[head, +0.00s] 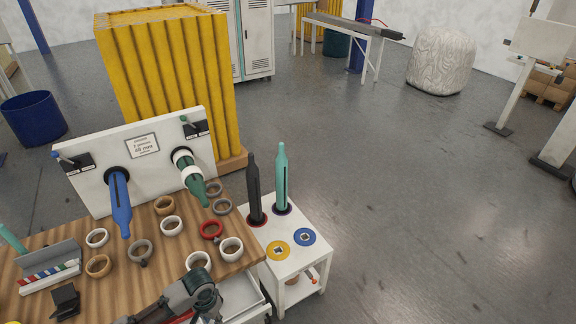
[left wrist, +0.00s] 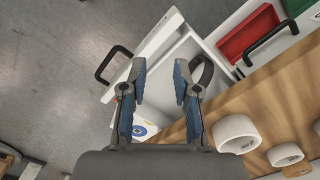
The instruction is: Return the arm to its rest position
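My left gripper (left wrist: 160,78) shows in the left wrist view with its two blue-padded fingers apart and nothing between them. It is above a white open drawer (left wrist: 182,50) beside the wooden table edge (left wrist: 240,98). In the head view a grey arm link of mine (head: 196,292) reaches in at the bottom, over the table's front right corner; its fingers cannot be made out there. My right gripper is in neither view.
White rings (left wrist: 236,132) lie close to the gripper on the wooden table (head: 150,235). A white panel (head: 140,150) holds a blue bottle-like spindle (head: 120,200) and a green one (head: 188,175). A white side stand (head: 290,265) carries a black and a teal spindle.

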